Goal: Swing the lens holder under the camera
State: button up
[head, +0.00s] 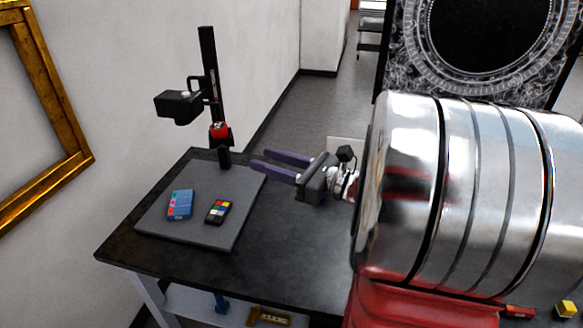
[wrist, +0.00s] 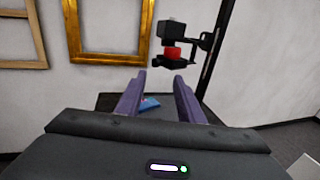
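A copy stand's black column (head: 208,75) rises at the back of a grey baseboard (head: 160,226). A black camera (head: 180,106) juts left from it. Lower, a red-and-black part (head: 219,130), apparently the lens holder, sits close to the column, to the right of the camera. In the wrist view the red part (wrist: 172,53) appears below the camera (wrist: 173,31); their difference in depth is unclear. My gripper (head: 257,159) is open and empty, its purple fingers pointing left, just right of the column's foot. In the wrist view its fingertips (wrist: 160,77) are below the holder.
A blue card (head: 180,204) and a dark colour-patch card (head: 217,211) lie on the baseboard. The black table (head: 290,250) has clear room at right. A gilt frame (head: 75,130) hangs on the left wall. A large shiny metal cylinder (head: 470,180) blocks the right.

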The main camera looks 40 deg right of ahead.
jog(key=shift+v, duration=2.7)
jog(key=shift+c, duration=0.7)
